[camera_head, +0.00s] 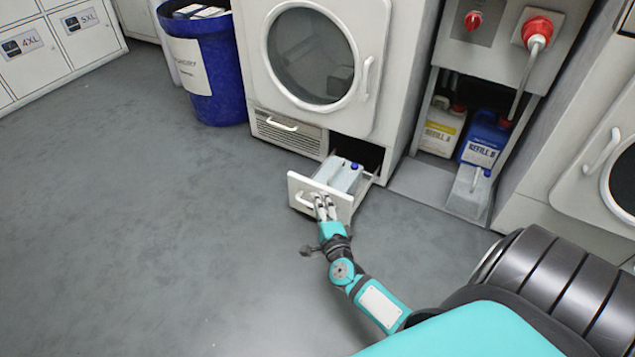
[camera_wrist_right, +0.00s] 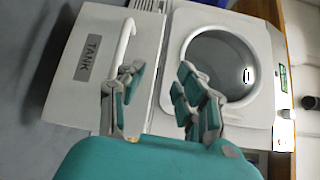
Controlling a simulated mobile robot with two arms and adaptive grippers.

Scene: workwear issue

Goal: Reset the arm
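My right gripper (camera_head: 325,207) is at the front of a pulled-out white drawer (camera_head: 300,186) low on the white machine. In the right wrist view the gripper (camera_wrist_right: 157,78) is open, its fingers apart with nothing between them. The drawer's white bar handle (camera_wrist_right: 125,44) is just beyond the left finger, which covers its lower end; I cannot tell whether they touch. The drawer front also shows a grey TANK label (camera_wrist_right: 89,57). In the head view a pale container with a blue cap (camera_head: 347,177) sits inside the drawer. My left gripper is not in view.
The machine with its round door (camera_head: 312,55) stands behind the drawer. A blue bin (camera_head: 215,75) is to its left. Refill A (camera_head: 440,130) and Refill B (camera_head: 485,140) jugs stand in an open bay at right. The grey floor at left is clear.

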